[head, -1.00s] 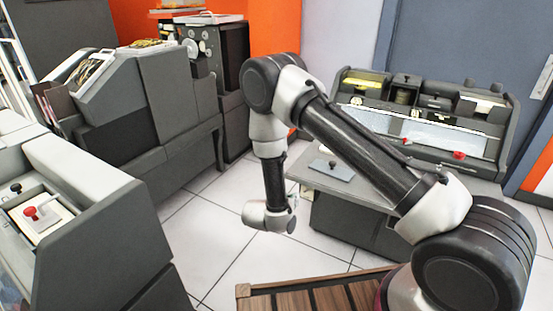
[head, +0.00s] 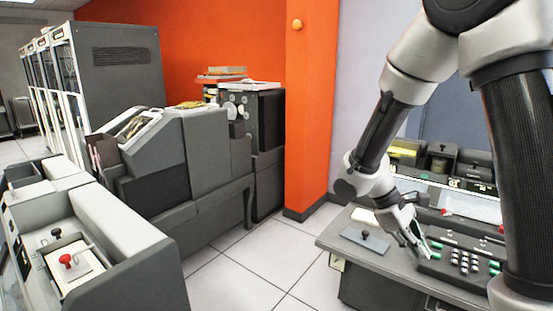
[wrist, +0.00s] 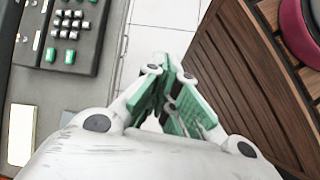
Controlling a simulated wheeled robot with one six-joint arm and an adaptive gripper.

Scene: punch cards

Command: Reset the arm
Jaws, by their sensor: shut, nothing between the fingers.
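My arm (head: 384,128) comes down from the upper right of the head view. My gripper (head: 427,252) is at its lower end, pointing down and right, in front of the keypunch desk's keyboard (head: 466,262) in the picture. Whether it touches the desk cannot be told there. In the wrist view my gripper (wrist: 172,72) has its green-padded fingers together with nothing between them. Floor tiles show behind it, and the keyboard (wrist: 68,30) lies to its upper left.
A slatted wooden surface (wrist: 240,75) fills the right of the wrist view. A grey plate with a black knob (head: 365,239) lies on the desk. A console with a red knob (head: 66,261) stands at left, grey machines behind it. Tiled floor (head: 262,262) is open between.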

